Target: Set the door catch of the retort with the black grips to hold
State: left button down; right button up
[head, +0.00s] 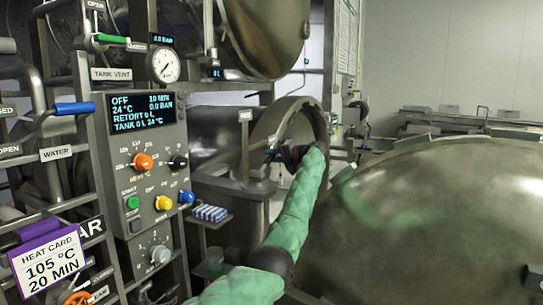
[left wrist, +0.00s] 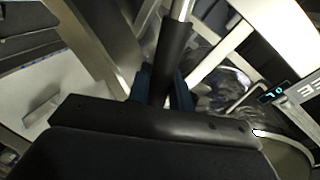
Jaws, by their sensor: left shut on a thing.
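My left arm, in a green sleeve, reaches up to a round metal ring (head: 317,112) in the middle of the head view. My left gripper (head: 273,153) is small and dark there, at the ring's left side, and what it holds is hard to make out. In the left wrist view, the left gripper (left wrist: 162,95) is shut on a black grip (left wrist: 172,52) with a bare metal rod at its upper end. A white label (left wrist: 308,88) with partly cut-off letters shows at the right edge. The catch's setting cannot be read. My right gripper is not in view.
A control panel (head: 148,165) with knobs and an "OFF" display stands left of my arm. Lever handles with blue (head: 75,108) and green (head: 111,39) grips stick out at the left. A purple-edged heat card (head: 48,258) is lower left. A large metal dome (head: 440,215) fills the right.

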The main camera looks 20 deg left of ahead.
pick_arm(q)
jog(key=c, duration=1.3)
grip_release()
jog(key=shift+f, duration=0.1)
jog(key=shift+w, duration=0.1)
jog(key=shift+d, duration=0.25)
jog(key=b+v, duration=0.3)
jog(key=v, duration=0.4)
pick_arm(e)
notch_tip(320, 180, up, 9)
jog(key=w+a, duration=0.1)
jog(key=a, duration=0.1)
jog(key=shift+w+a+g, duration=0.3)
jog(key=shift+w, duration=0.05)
pick_arm(q)
jog(key=shift+d, duration=0.15)
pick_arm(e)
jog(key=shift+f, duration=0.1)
